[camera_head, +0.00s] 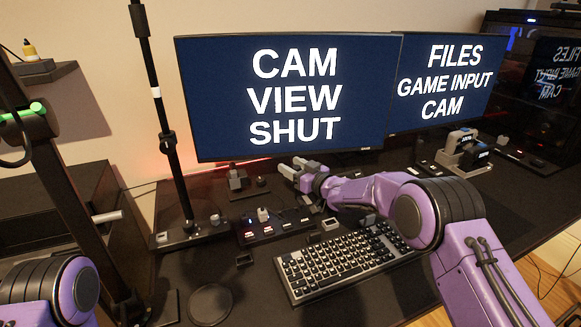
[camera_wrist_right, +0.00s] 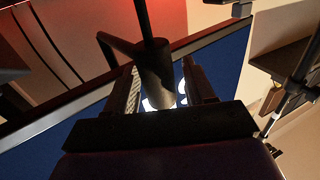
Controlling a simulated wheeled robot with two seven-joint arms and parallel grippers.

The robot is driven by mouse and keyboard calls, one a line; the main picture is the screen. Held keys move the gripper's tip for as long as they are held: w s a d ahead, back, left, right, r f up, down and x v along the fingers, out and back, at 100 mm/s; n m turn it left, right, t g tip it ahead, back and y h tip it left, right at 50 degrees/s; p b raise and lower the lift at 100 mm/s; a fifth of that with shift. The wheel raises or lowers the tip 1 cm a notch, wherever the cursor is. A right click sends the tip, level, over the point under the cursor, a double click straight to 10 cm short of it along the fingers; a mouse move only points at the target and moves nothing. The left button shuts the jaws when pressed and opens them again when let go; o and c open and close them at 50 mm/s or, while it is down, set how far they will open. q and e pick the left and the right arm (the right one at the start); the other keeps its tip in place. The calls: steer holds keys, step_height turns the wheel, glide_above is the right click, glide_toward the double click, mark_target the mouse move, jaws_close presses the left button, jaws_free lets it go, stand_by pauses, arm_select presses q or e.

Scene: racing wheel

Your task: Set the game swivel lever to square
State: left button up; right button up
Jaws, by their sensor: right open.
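My right gripper (camera_head: 296,168) is open, low in front of the left monitor's lower edge, above the dark desk. In the right wrist view the gripper (camera_wrist_right: 163,88) has its two fingers apart, with a dark cylinder (camera_wrist_right: 156,65) on a thin rod appearing between them; I cannot tell whether they touch it. I cannot tell whether this cylinder is the game swivel lever. A small control panel (camera_head: 272,227) with knobs and lit marks lies left of the gripper, and a small device (camera_head: 237,181) stands behind it. My left gripper is out of view.
The left monitor (camera_head: 285,98) and the right monitor (camera_head: 445,80) stand at the back. A keyboard (camera_head: 345,262) lies in front of my right arm. A black pole (camera_head: 156,110) rises at left. A round dark pad (camera_head: 209,304) lies at front left. Another grey device (camera_head: 465,152) sits at right.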

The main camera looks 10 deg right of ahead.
steer(key=shift+a, duration=0.15)
jaws_close()
steer(key=shift+d, duration=1.85)
jaws_free()
steer(key=shift+a, duration=0.2)
steer(key=v, duration=0.7)
steer(key=shift+s, duration=0.25)
